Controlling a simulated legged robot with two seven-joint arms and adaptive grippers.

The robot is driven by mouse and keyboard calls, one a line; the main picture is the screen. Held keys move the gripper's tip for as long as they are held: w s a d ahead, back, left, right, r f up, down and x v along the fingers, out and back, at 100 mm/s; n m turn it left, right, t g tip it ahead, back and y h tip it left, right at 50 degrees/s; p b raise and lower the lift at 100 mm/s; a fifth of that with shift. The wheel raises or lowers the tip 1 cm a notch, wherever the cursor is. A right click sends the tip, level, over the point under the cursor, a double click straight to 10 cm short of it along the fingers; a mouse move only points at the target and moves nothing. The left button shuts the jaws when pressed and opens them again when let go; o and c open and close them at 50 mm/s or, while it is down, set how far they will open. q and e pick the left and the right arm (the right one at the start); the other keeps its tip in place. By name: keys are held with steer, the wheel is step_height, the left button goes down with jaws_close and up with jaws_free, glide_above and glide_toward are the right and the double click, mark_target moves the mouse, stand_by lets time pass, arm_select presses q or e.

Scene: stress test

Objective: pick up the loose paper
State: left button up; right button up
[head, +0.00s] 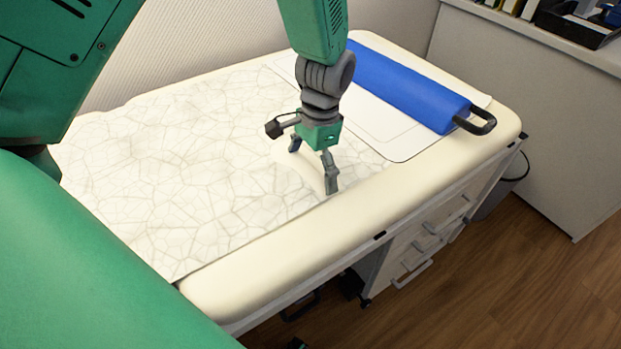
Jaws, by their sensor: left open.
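The loose paper (190,170) is a pale sheet with a crackled crease pattern, spread over the left and middle of a cream padded table (390,205). My left gripper (313,168) points down over the paper's right part, near its front edge. Its two fingers are apart. A pale, smooth raised patch (297,177) shows at the paper between the fingers; I cannot tell if it is a curled part of the sheet. Whether the fingertips touch the paper is unclear. My right gripper is not in view.
A blue roll (410,82) with a dark handle (477,121) lies on a white sheet (405,143) at the table's right end. Drawers (430,240) sit under the table. A pale cabinet (530,110) stands at the right. Wood floor (500,290) is clear in front.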

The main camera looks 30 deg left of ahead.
arm_select(q)
steer(key=shift+d+f, duration=0.35)
steer(key=shift+f, duration=0.1)
steer(key=shift+d+r, duration=0.2)
steer(key=shift+d, duration=0.2)
steer(key=c, duration=0.3)
steer(key=shift+a, duration=0.15)
steer(key=c, duration=0.6)
steer(key=shift+s+a+f, duration=0.1)
steer(key=shift+a+f, duration=0.05)
steer(key=shift+a, duration=0.35)
steer(key=shift+d+r, duration=0.15)
steer(key=shift+r, duration=0.25)
steer(key=shift+c, duration=0.3)
step_height(320, 180, up, 9)
steer(key=p, duration=0.3)
steer(key=shift+d, duration=0.1)
steer(key=r+p, duration=0.1)
steer(key=p, duration=0.1)
step_height(320, 180, up, 5)
steer(key=p, duration=0.6)
glide_above(314, 173)
steer(key=shift+r, duration=0.15)
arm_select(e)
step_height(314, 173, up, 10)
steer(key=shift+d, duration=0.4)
